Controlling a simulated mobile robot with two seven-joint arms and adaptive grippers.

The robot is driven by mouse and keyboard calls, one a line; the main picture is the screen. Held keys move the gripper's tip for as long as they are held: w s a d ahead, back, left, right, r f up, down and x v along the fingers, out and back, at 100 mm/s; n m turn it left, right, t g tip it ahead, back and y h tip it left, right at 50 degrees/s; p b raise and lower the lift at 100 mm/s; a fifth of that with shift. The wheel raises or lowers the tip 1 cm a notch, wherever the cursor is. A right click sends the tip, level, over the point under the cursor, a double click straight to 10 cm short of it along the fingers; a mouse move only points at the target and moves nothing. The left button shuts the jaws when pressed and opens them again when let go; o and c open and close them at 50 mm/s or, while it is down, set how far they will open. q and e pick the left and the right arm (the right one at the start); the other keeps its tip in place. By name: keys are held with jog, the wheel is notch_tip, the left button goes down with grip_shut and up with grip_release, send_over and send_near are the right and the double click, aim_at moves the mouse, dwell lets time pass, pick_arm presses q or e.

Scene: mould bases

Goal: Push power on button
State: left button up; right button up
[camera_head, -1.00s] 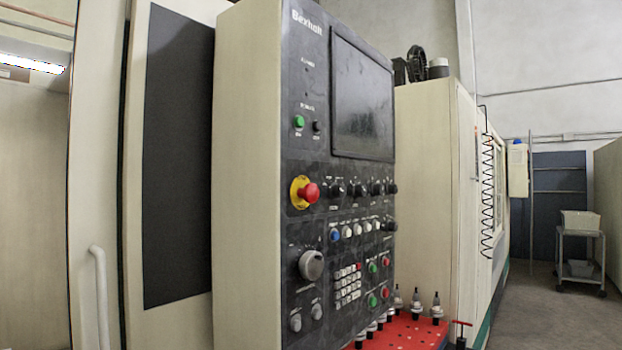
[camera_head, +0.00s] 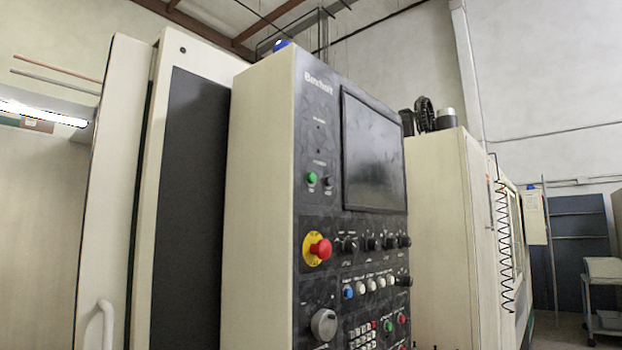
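The machine's dark control panel (camera_head: 325,180) stands upright in the middle of the head view, angled toward the right. A green button (camera_head: 312,179) sits on its upper left part, below the level of the screen's middle. A black button (camera_head: 328,181) is just right of it. The labels under both are too small to read, so I cannot tell which is power on. A red emergency stop (camera_head: 320,249) on a yellow ring is below them. Neither of my grippers shows in the view.
A dark screen (camera_head: 374,155) fills the panel's upper right. Knobs, a row of small buttons and a large dial (camera_head: 323,324) lie lower. A machine door with a handle (camera_head: 105,325) is at left. A grey cart (camera_head: 603,290) stands far right.

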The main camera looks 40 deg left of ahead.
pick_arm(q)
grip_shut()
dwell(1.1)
